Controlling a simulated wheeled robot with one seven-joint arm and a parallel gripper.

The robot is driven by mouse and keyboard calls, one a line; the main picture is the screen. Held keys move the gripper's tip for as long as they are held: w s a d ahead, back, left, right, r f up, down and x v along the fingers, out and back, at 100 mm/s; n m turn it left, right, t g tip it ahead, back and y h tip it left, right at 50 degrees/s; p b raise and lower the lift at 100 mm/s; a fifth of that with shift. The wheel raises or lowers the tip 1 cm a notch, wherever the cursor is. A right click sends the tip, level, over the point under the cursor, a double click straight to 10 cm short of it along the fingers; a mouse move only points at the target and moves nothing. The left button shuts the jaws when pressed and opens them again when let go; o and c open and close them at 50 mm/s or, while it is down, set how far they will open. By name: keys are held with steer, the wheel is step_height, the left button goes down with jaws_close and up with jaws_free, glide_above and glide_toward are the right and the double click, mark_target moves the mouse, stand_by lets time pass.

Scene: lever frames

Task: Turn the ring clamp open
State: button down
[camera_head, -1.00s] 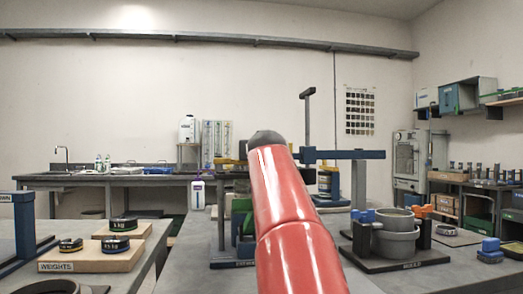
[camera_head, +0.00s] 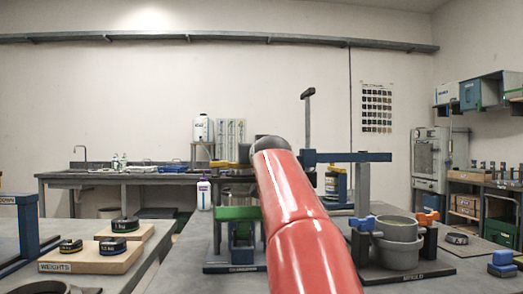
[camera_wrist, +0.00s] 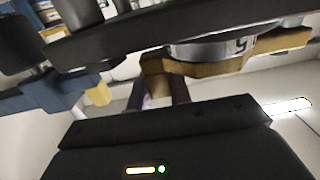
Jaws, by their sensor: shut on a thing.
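In the wrist view a tan-yellow band (camera_wrist: 265,55), which looks like the ring clamp, runs beside a silver cylinder (camera_wrist: 208,49) with a dark mark. My gripper (camera_wrist: 165,92) has its dark fingers shut on a tan lug of that band (camera_wrist: 156,72). In the head view my red arm covers the gripper and most of the clamp. A yellow piece (camera_head: 224,164), likely part of the clamp, shows left of my arm, above a metal vessel (camera_head: 236,190). How far the clamp is turned cannot be told.
A blue crossbar frame (camera_head: 350,157) stands behind my arm to the right. A green-topped fixture (camera_head: 237,213) is left of my arm. Weights sit on a wooden board (camera_head: 90,262) at left.

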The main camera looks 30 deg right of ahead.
steer(key=shift+w+d+f+n+y+p, duration=0.2)
steer(key=shift+w+n+y+p, duration=0.4)
steer(key=shift+y, duration=0.3)
steer(key=shift+w+d+n+y+b, duration=0.1)
steer(key=shift+w+n+y+b, duration=0.3)
steer(key=shift+y, duration=0.3)
steer(key=shift+w+f+t+y, duration=0.1)
steer(key=shift+w+t+y, duration=0.2)
steer(key=shift+t, duration=0.1)
steer(key=shift+w+n+y+b, duration=0.15)
steer(key=shift+n+y+b, duration=0.25)
steer(key=shift+n, duration=0.1)
steer(key=shift+r, duration=0.2)
steer(key=c, duration=1.3)
jaws_free()
